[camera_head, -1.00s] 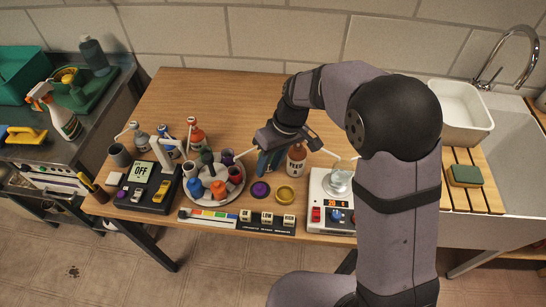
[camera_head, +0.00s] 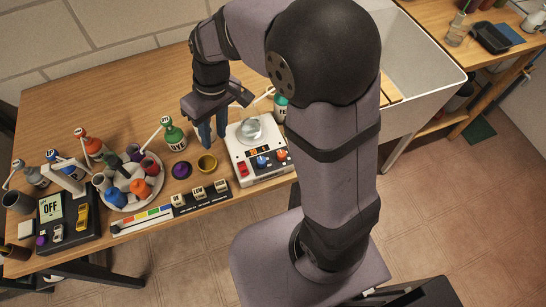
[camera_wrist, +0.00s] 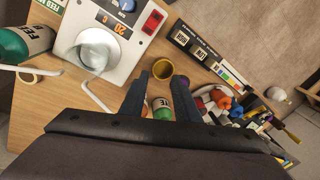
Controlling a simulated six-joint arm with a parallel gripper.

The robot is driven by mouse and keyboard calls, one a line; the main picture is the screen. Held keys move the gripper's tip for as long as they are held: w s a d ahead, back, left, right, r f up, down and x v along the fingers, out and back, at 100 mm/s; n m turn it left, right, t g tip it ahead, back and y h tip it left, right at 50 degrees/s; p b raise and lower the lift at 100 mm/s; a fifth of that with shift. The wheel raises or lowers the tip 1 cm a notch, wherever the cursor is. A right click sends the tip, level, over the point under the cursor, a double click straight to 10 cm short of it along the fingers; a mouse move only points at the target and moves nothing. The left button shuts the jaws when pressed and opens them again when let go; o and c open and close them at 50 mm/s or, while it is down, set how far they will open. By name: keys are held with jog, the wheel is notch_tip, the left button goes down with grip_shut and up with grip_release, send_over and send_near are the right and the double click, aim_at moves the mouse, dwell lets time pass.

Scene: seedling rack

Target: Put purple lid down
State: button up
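The purple lid (camera_head: 182,170) lies on the wooden table, left of a yellow cup (camera_head: 207,163). In the wrist view the purple lid (camera_wrist: 185,80) shows partly, beside the finger on the right, with the yellow cup (camera_wrist: 162,69) near it. My gripper (camera_head: 211,136) points down above the table, behind the yellow cup and left of the white instrument (camera_head: 262,152). In the wrist view my gripper (camera_wrist: 160,82) has its two blue fingers apart with nothing held between them. A bottle (camera_wrist: 161,109) on the table shows in the gap.
A green-capped bottle (camera_head: 174,134) stands left of my gripper. A glass beaker (camera_head: 251,130) sits on the white instrument. A round tray (camera_head: 126,200) of coloured pots and a black device reading OFF (camera_head: 67,224) stand at left. A labelled strip (camera_head: 160,213) runs along the front edge.

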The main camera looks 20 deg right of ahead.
jog(key=s+d+f+m+h, duration=0.1)
jog(key=s+d+f+m, duration=0.2)
jog(key=s+d, duration=0.9)
jog(key=shift+d+m+h, duration=0.25)
jog(key=shift+m+h, duration=0.15)
jog(key=shift+m, duration=0.8)
